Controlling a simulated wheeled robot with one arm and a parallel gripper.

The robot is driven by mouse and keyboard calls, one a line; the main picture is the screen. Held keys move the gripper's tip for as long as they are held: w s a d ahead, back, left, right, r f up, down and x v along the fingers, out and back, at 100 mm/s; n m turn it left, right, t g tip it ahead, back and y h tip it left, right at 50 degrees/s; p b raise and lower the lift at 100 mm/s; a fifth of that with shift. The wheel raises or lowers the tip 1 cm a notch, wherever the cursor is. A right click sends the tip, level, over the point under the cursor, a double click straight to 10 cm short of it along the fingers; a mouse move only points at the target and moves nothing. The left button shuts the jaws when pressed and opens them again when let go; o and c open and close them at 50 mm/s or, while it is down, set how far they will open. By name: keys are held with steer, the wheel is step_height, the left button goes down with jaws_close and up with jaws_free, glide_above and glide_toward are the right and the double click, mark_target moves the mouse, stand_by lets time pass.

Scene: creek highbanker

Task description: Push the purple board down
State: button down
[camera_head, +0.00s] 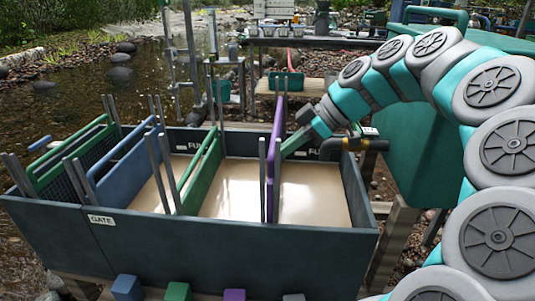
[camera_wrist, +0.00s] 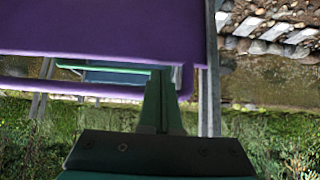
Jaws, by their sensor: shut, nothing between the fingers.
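The purple board (camera_head: 273,150) stands upright in the grey trough, between thin metal posts at both ends. Its top edge is raised above the trough's rim. In the wrist view the purple board (camera_wrist: 100,28) fills the upper left, with a long slot between its broad panel and a narrow purple bar. My gripper (camera_head: 288,148) is shut and empty, just right of the board's upper part. In the wrist view the shut fingers of my gripper (camera_wrist: 159,88) overlap the slot's right end. I cannot tell whether they touch the board.
The trough (camera_head: 230,245) also holds a green board (camera_head: 200,172), a blue board (camera_head: 122,163) and another green board (camera_head: 75,155) at left. Colored blocks line its front. A dark pipe with a brass fitting (camera_head: 372,145) sits right of my gripper. A teal box stands behind my arm.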

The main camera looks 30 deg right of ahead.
step_height(320, 180, down, 4)
steer(key=shift+r+b, duration=0.2)
steer(key=shift+b, duration=0.65)
steer(key=shift+r, duration=0.2)
